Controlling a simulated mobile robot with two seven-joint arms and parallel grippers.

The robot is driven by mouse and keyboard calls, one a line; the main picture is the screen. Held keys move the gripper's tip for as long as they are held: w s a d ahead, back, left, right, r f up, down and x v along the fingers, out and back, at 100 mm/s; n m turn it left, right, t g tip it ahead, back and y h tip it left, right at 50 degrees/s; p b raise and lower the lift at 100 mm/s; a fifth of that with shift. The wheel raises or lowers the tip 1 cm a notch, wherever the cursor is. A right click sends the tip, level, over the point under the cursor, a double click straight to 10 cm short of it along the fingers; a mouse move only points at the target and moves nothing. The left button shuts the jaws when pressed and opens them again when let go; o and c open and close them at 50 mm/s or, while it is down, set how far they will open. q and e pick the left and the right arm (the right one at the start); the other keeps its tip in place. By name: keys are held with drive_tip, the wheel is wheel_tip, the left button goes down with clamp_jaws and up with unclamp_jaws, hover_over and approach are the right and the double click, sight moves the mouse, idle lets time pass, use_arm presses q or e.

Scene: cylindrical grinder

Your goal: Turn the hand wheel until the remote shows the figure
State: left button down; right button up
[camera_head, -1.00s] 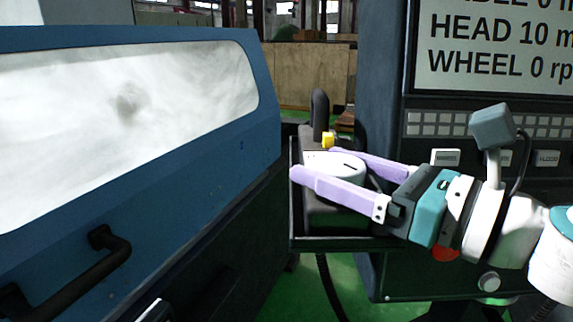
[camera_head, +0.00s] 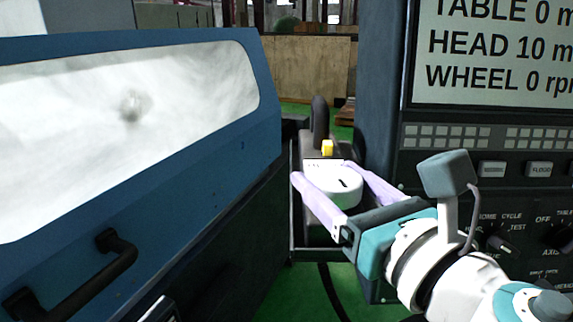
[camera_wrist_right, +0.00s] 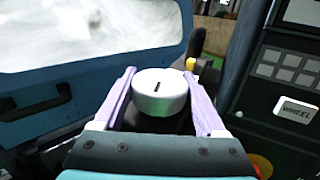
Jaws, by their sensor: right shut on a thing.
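The remote (camera_head: 322,216) is a dark and grey box with a black upright handle and a yellow knob (camera_head: 327,148). It stands at the centre of the head view. The hand wheel (camera_head: 333,190) is a white round knob with a short dark mark on top. It also shows in the right wrist view (camera_wrist_right: 160,94). My right gripper (camera_head: 333,181) comes in from the lower right. Its two lilac fingers lie on opposite sides of the wheel and are shut on it. I cannot read any figure on the remote. My left gripper is not in view.
A blue machine door (camera_head: 200,190) with a window and black handle (camera_head: 95,275) stands close on the left. A control panel (camera_head: 480,160) with buttons and knobs is on the right. Its screen (camera_head: 490,50) reads HEAD 10 and WHEEL 0. Green floor shows between.

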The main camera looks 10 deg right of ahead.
sight(345, 201)
drive_tip(key=shift+m+h, duration=1.2)
drive_tip(key=shift+h, duration=0.6)
drive_tip(key=shift+h, duration=0.4)
drive_tip(key=o, duration=1.3)
drive_tip(key=s+b, duration=0.2)
drive_tip(key=s, duration=0.6)
drive_tip(key=shift+s+f, duration=0.15)
drive_tip(key=shift+s, duration=0.8)
